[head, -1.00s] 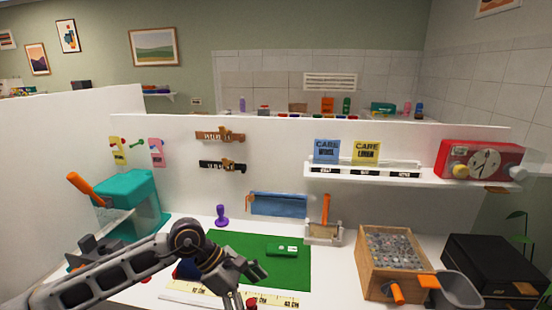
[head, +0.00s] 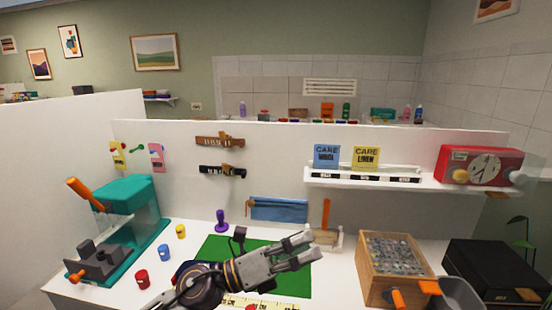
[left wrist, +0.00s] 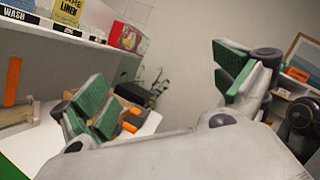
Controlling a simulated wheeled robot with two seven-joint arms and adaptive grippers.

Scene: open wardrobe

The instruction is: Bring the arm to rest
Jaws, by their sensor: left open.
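My left gripper (head: 306,248) is raised over the green mat (head: 216,246) in the head view, pointing right, with nothing between its fingers. In the left wrist view its two green-padded fingers (left wrist: 165,95) stand wide apart, with only room background between them. The arm hides the middle of the mat and part of the ruler (head: 262,301) at the front. My right gripper is in neither view.
A teal press (head: 130,205) and small red (head: 142,279), blue (head: 164,252) and yellow (head: 181,231) jars stand at left. A wooden box (head: 366,268) and a black case (head: 490,262) stand at right. A shelf (head: 330,178) is above the bench.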

